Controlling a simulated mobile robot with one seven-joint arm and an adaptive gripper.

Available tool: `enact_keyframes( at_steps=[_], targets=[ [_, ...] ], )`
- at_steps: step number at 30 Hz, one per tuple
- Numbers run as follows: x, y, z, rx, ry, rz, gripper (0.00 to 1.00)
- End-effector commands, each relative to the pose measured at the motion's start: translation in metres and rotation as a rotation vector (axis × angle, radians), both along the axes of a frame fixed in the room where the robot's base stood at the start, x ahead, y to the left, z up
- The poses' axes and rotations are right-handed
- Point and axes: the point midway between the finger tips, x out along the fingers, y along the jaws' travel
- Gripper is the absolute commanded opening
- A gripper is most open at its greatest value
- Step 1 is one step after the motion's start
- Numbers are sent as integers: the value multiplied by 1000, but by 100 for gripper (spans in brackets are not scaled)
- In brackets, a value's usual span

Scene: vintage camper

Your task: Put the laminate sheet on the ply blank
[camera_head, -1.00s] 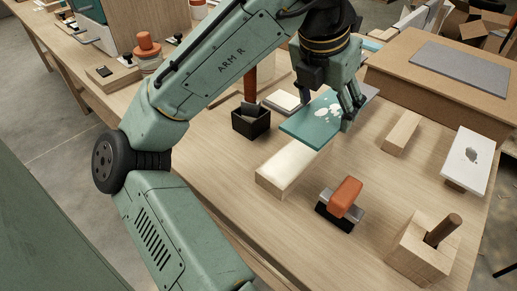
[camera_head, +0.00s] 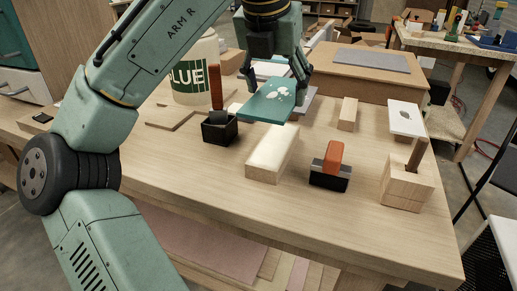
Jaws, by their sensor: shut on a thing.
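My gripper (camera_head: 275,84) is shut on a thin teal sheet (camera_head: 268,104) with white patches on top, which I take as the laminate sheet. It holds the sheet roughly flat above the table, with its fingers at the sheet's sides. A pale wooden block (camera_head: 264,173) with a whitish top, probably the ply blank, lies on the table in front of and below the sheet. The sheet appears apart from the block. The table just under the sheet is partly hidden.
A black open box (camera_head: 219,132) stands left of the block, and an orange-handled tool (camera_head: 331,168) stands to its right. A drilled wooden block with a peg (camera_head: 407,184) is at the right. A glue tub (camera_head: 193,70) and a brown box (camera_head: 355,85) stand behind.

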Motion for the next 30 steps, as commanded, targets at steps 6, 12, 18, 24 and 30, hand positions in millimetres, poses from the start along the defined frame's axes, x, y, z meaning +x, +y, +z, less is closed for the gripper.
enact_keyframes(
  at_steps=[6, 12, 18, 24, 30],
  targets=[
    [0, -1, -41, -2, 2, -2, 36],
    [0, 0, -60, -1, 0, 1, 36],
    [0, 0, -84, 1, 2, 1, 36],
    [0, -1, -96, -2, 1, -1, 36],
    [0, -1, -98, -1, 0, -2, 36]
  ],
)
